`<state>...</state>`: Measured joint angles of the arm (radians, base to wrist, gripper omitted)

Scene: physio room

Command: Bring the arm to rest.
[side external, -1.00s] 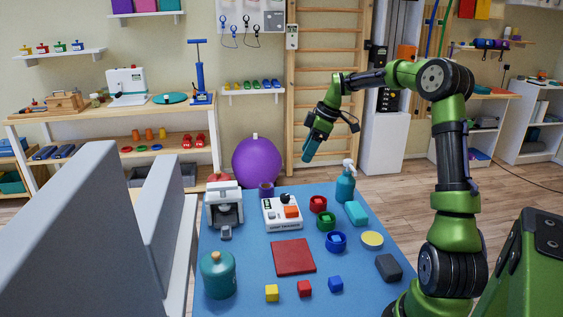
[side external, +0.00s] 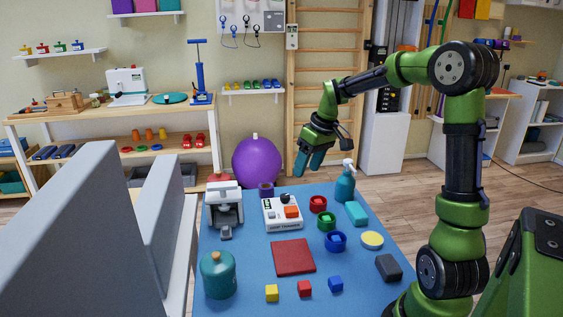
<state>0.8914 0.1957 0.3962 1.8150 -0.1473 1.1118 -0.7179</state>
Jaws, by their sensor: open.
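My gripper (side external: 309,171) hangs from my green and black arm above the far part of the blue table (side external: 245,262). Its teal fingers point down and a little to the left. They are open, and nothing shows between them. The gripper is in the air, to the left of the teal spray bottle (side external: 345,182) in the picture and above the white device with an orange button (side external: 282,213). It appears clear of the things on the table.
On the table are red, green and blue rings (side external: 327,221), a red mat (side external: 293,257), small cubes (side external: 304,288), a teal jar (side external: 218,275) and a white machine (side external: 224,207). Grey upright panels (side external: 80,235) stand at the left. The air above the table's near half is clear.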

